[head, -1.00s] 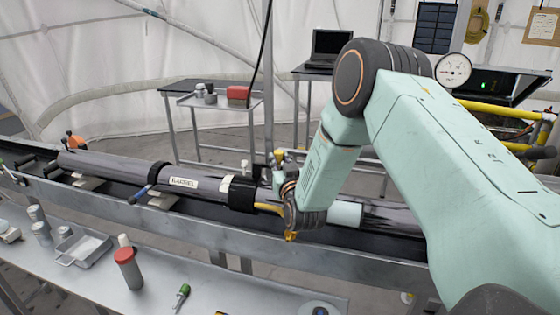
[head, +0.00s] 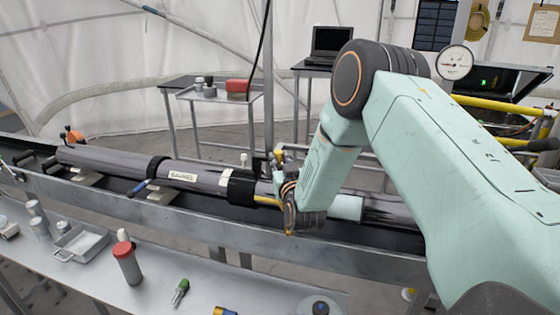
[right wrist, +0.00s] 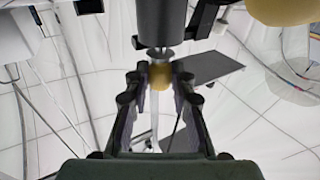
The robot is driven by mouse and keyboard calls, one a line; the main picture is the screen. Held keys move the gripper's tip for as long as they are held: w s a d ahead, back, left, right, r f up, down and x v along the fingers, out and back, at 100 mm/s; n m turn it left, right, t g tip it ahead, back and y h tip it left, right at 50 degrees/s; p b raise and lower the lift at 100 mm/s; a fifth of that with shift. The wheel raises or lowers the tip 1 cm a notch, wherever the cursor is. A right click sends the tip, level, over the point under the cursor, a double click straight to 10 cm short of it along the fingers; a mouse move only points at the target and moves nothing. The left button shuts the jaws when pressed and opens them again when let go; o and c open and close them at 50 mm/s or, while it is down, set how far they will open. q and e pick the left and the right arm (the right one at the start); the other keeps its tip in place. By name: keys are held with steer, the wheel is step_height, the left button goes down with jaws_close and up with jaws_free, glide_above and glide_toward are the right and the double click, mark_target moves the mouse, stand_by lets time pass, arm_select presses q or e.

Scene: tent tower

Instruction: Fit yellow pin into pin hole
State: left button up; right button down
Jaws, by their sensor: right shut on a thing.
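My right gripper (right wrist: 158,78) is shut on the yellow pin (right wrist: 160,77), which sits between its fingertips in the right wrist view. A metal tip and flange (right wrist: 155,53) beyond the pin meet the dark cylinder (right wrist: 160,22). In the head view, a yellow piece (head: 268,201) shows between my right gripper and the black collar (head: 241,188) on the long grey tube (head: 205,180). My wrist covers most of the gripper there. The pin hole cannot be made out, and I cannot tell whether the pin is in it. My left gripper is not in view.
The tube lies along a metal trough (head: 150,215). A front bench holds a red-capped cylinder (head: 127,262), a small tray (head: 82,243) and a green-handled tool (head: 180,291). Behind are a cart with a red box (head: 238,86) and a laptop (head: 334,41).

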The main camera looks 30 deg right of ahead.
steer(key=c, duration=1.1)
jaws_free()
steer(key=shift+f, duration=0.1)
steer(key=shift+o, duration=0.2)
steer(key=v, duration=1.2)
